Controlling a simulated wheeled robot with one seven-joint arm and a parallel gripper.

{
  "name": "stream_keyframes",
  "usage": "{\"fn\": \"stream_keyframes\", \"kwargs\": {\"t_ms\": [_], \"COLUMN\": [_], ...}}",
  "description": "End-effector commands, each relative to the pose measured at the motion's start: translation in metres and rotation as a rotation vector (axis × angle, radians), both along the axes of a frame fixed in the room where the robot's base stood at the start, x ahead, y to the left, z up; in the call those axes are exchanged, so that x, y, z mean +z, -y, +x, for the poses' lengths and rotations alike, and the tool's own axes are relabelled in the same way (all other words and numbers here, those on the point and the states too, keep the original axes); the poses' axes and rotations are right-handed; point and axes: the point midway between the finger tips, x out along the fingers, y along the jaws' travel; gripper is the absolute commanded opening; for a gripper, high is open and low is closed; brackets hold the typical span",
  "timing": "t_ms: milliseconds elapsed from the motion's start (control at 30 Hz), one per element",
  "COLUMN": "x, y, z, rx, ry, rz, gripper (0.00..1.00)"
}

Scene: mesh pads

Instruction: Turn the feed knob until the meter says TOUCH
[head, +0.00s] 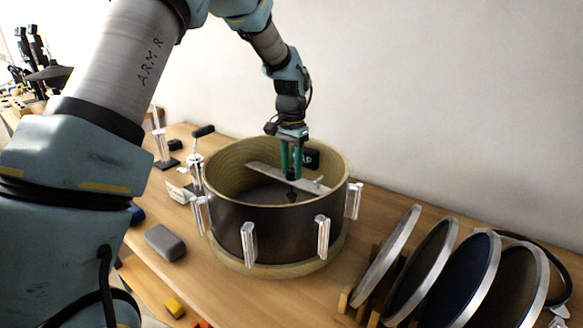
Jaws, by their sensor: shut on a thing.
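My gripper (291,177) reaches down into a round drum shell (275,225) with a dark outside and pale wooden rims. Its green fingers point downward and are shut on the feed knob, which they mostly hide. A dark tip (291,196) shows just below the fingers. A pale flat bar (268,172) lies across the inside of the shell, under the fingers. A small black meter (312,159) stands right behind the fingers.
Clear lugs (249,244) stick out around the shell. Several round mesh pads (421,268) stand in a rack at the right. A grey case (165,242) and a yellow block (174,307) lie at the left front. A black-handled tool (203,131) stands behind the shell's left side.

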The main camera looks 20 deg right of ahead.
Motion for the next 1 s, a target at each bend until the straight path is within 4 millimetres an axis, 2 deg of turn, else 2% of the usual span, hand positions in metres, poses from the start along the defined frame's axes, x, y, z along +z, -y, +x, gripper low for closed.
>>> {"fn": "stream_keyframes", "kwargs": {"t_ms": [33,67,300,567,667,767,1000], "x": [0.001,0.001,0.001,0.001,0.007,0.021,0.069], "y": [0.001,0.001,0.001,0.001,0.001,0.001,0.001], "z": [0.001,0.001,0.0,0.0,0.001,0.001,0.001], "rx": [0.0,0.0,0.001,0.001,0.001,0.001,0.002], "ry": [0.003,0.003,0.002,0.002,0.002,0.005,0.004], "rz": [-0.005,-0.005,-0.002,-0.001,-0.001,-0.003,-0.005], "gripper": [0.0,0.45,0.71,0.71,0.71,0.71,0.71]}}
